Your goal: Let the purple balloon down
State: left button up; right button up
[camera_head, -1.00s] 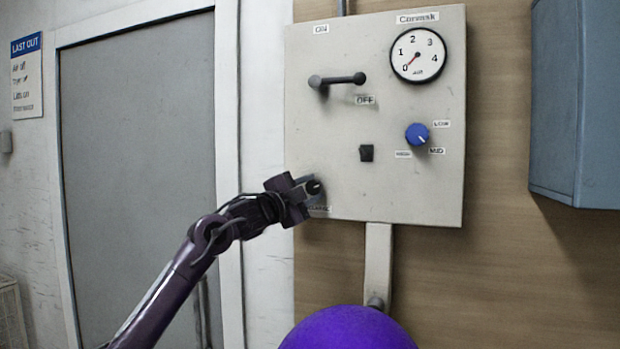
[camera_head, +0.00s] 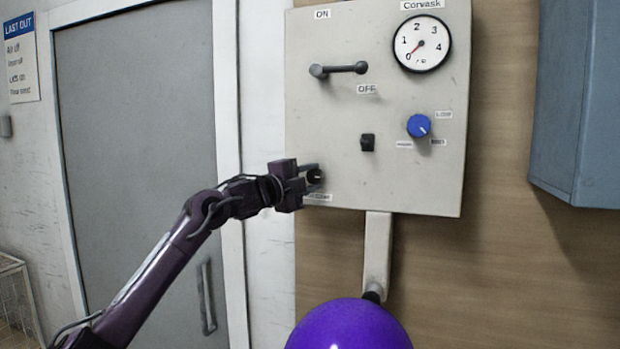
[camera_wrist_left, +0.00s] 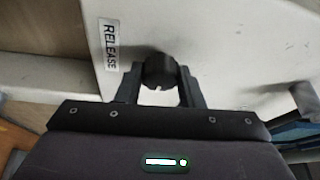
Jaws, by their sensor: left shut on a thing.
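The purple balloon (camera_head: 350,326) is round and full at the bottom of the head view, below a dark nozzle (camera_head: 374,292) under the panel. Its lower part is cut off by the frame. The black release knob (camera_head: 315,176) sits at the panel's lower left. In the left wrist view the knob (camera_wrist_left: 160,72) is between my fingers beside the RELEASE label (camera_wrist_left: 110,45). My left gripper (camera_head: 309,177) is shut on this knob, and the fingers (camera_wrist_left: 160,85) touch its sides. My right gripper is not in view.
The grey panel (camera_head: 420,185) carries a gauge (camera_head: 422,44) reading near 0, a lever (camera_head: 340,69), a small black switch (camera_head: 367,142) and a blue dial (camera_head: 419,126). A blue cabinet (camera_head: 575,110) juts out at right. A grey door (camera_head: 135,150) is at left.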

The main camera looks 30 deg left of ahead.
pick_arm(q)
jog(key=o, duration=1)
jog(key=shift+c, duration=0.2)
jog(key=shift+s+f+b, duration=0.25)
jog(key=shift+s+b, duration=0.25)
jog(key=s+a+b, duration=0.1)
jog(key=s+b, duration=0.3)
jog(key=s, duration=0.2)
jog(key=shift+s, duration=0.35)
jog(key=shift+f, duration=0.1)
